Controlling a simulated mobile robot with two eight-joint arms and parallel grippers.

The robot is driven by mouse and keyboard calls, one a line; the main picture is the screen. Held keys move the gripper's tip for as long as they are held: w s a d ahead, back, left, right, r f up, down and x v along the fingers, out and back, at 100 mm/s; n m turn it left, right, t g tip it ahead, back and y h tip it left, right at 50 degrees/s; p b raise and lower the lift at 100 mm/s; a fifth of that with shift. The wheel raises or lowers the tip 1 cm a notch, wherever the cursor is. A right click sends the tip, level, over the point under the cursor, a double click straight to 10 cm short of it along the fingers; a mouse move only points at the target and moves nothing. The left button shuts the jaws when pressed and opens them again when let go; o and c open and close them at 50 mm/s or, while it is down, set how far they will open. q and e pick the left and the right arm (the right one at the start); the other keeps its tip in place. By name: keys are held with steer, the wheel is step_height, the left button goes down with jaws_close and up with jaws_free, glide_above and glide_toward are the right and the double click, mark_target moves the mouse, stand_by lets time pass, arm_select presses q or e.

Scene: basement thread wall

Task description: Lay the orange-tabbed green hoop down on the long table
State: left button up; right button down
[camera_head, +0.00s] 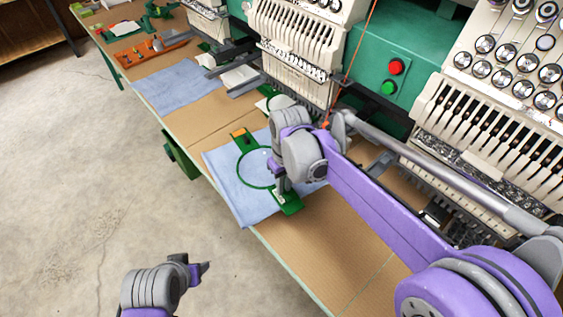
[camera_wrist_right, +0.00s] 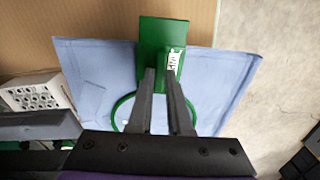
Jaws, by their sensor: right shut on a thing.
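The green hoop (camera_head: 288,204) has a thin ring, an orange tab at its far end and a flat green plate at its near end. It is over a blue cloth on the long table (camera_head: 335,245). I cannot tell whether it touches the cloth. My right gripper (camera_head: 277,184) points down and is shut on the hoop near its plate. In the right wrist view, the fingers (camera_wrist_right: 161,75) close on the green hoop (camera_wrist_right: 160,32) beside a small white label; part of the ring is hidden. My left gripper (camera_head: 203,272) is away from the table, over the floor; its jaw opening is unclear.
Embroidery machines (camera_head: 305,40) line the table's back, with a red button and a green button on a green housing. Another blue cloth (camera_head: 180,86) and an orange piece (camera_head: 150,51) lie farther along the table. Bare tabletop shows on both sides of the near cloth.

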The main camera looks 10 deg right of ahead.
mark_target(284, 197)
steer(key=shift+w+f, duration=0.1)
steer(key=shift+w, duration=0.4)
steer(key=shift+s+f+b, duration=0.35)
steer(key=shift+s+b, duration=0.1)
steer(key=shift+s, duration=0.4)
steer(key=shift+f, duration=0.4)
steer(key=shift+w+f+b, duration=0.25)
steer(key=shift+f+b, duration=0.5)
steer(key=shift+f, duration=0.2)
steer(key=shift+s+f+b, duration=0.15)
steer(key=shift+f+b, duration=0.35)
steer(key=shift+f, duration=0.25)
arm_select(q)
steer(key=f, duration=0.2)
steer(key=s+f, duration=0.1)
steer(key=f, duration=0.1)
steer(key=shift+s, duration=0.15)
arm_select(e)
steer(key=shift+f, duration=0.1)
steer(key=c, duration=0.8)
jaws_free()
steer(key=shift+o, duration=0.2)
